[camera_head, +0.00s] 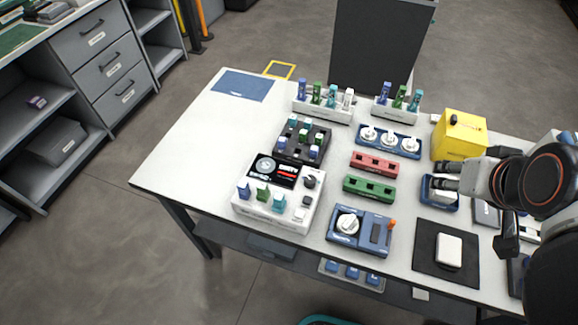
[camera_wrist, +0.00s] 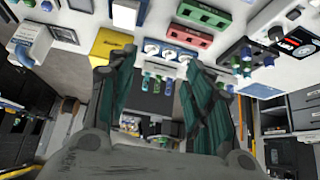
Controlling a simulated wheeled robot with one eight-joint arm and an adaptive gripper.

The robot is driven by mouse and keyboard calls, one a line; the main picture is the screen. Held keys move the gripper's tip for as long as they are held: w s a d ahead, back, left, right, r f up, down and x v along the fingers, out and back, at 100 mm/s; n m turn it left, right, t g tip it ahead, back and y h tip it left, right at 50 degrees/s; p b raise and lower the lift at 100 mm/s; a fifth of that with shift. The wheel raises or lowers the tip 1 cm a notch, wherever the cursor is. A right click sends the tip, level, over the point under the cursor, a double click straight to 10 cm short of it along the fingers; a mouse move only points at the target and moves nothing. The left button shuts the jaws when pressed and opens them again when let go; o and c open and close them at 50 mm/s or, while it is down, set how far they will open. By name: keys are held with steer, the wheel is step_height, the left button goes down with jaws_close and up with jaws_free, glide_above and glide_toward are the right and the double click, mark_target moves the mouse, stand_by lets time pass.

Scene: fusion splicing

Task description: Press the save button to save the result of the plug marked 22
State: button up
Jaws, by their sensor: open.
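A white device (camera_head: 275,215) with a black screen (camera_head: 278,171) stands at the front middle of the table; the screen bears red lettering too small to read surely. A dark round knob (camera_head: 309,181) and a small dark square button (camera_head: 306,201) are on its right side; I cannot read which is save. No marking 22 is legible. My gripper (camera_head: 437,182) is at the right, above or beside a small blue tray, well away from the device. In the wrist view its fingers (camera_wrist: 160,66) are spread and empty.
A yellow box (camera_head: 460,135) stands behind my gripper. Red (camera_head: 375,164) and green (camera_head: 369,189) blocks, and a blue unit (camera_head: 343,238) with a white knob and orange part, lie between my gripper and the device. Plug racks (camera_head: 322,114) line the back.

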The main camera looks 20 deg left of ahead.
steer(key=shift+c, duration=0.6)
jaws_close()
stand_by(0.8)
